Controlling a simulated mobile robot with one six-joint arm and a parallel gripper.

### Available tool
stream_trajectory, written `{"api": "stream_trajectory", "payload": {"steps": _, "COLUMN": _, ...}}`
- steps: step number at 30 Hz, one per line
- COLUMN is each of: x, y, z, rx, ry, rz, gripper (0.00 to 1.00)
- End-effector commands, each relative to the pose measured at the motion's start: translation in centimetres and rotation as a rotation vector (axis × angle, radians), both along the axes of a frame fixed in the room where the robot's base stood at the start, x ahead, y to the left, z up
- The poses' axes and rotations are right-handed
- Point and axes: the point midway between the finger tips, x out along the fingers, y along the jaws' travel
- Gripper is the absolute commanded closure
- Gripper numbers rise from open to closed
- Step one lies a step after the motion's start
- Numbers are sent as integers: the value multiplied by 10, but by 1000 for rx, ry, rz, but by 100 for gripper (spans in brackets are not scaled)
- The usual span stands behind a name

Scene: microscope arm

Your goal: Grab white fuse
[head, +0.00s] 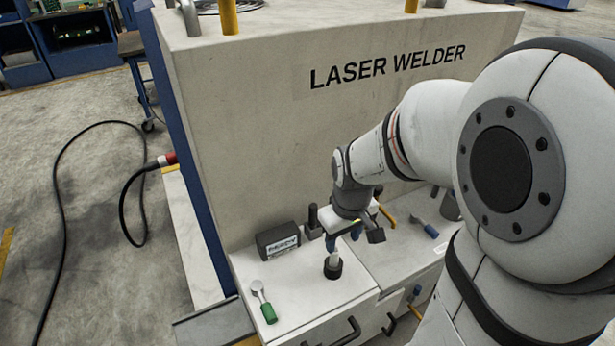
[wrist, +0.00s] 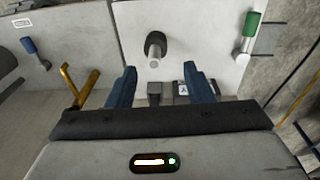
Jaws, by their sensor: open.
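The white fuse (head: 333,262) looks like a short pale cylinder standing upright in a round black base on the white worktop of the laser welder. In the wrist view the fuse (wrist: 155,46) shows ahead of the fingertips, roughly centred between them. My gripper (head: 343,240) is open and points down just above the fuse. Its two blue fingers also show in the wrist view, where the gripper (wrist: 159,68) has nothing between its fingers. I cannot tell the exact gap between fingertips and fuse.
A green-handled piece (head: 264,303) lies front left on the worktop. A dark box (head: 278,241) and a black upright post (head: 313,222) stand behind. A blue-handled piece (head: 425,228) lies to the right. A yellow handle (wrist: 78,88) is close to the left finger. The welder's tall wall (head: 270,130) rises behind.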

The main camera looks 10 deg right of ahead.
Motion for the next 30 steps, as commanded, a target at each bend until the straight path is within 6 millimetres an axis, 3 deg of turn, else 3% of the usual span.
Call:
{"api": "stream_trajectory", "payload": {"steps": 6, "x": 30, "y": 2, "z": -30, "rx": -10, "ry": 66, "rz": 145, "gripper": 53}}
{"api": "stream_trajectory", "payload": {"steps": 12, "x": 42, "y": 2, "z": -52, "rx": -13, "ry": 93, "rz": 224, "gripper": 53}}
{"api": "stream_trajectory", "payload": {"steps": 30, "x": 46, "y": -1, "z": -103, "rx": -12, "ry": 105, "rz": 244, "gripper": 53}}
